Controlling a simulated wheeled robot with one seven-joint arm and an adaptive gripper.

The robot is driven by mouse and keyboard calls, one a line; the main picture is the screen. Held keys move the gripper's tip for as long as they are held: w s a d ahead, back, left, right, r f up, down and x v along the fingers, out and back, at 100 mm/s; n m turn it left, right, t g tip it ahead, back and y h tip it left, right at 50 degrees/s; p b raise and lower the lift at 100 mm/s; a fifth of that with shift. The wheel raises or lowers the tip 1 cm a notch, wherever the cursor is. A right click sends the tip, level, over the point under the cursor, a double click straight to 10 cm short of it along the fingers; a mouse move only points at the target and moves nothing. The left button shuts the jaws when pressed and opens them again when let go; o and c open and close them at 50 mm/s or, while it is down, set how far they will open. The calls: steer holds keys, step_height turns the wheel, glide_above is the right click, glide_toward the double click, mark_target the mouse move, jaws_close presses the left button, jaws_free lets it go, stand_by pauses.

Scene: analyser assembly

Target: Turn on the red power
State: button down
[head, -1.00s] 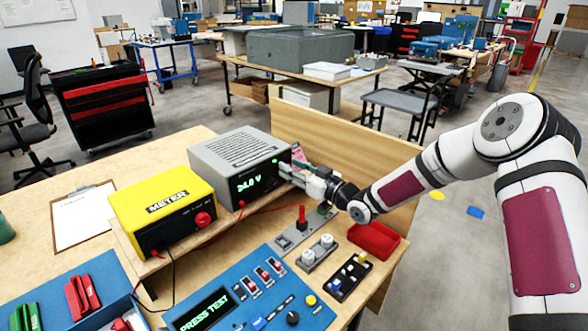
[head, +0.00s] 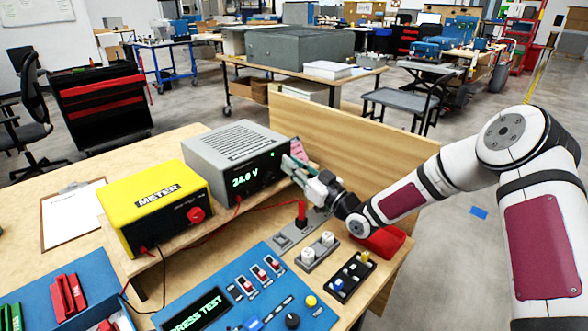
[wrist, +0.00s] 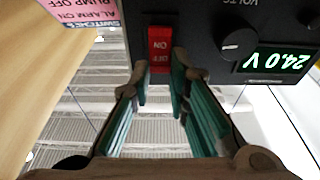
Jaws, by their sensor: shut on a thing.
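The grey power supply (head: 237,150) stands on the wooden shelf, its green display (head: 258,178) reading 24.0 V. Its red power switch (wrist: 160,46), marked ON and OFF, shows in the wrist view on the black front panel, left of the volts knob (wrist: 239,44). My gripper (wrist: 162,78) has its teal-padded fingers at the two sides of the switch's lower end, shut on it with a narrow gap between the tips. In the head view my gripper (head: 290,166) is at the right end of the front panel and hides the switch.
The yellow meter (head: 157,205) stands left of the supply. A red lever (head: 301,213), a grey two-knob block (head: 317,252) and a red tray (head: 382,243) lie below my arm. A wooden panel (head: 340,135) rises behind the gripper.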

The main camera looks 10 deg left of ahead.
stand_by(0.3)
steer(key=c, duration=1.5)
jaws_free()
steer(key=v, duration=1.2)
steer(key=shift+f, duration=0.15)
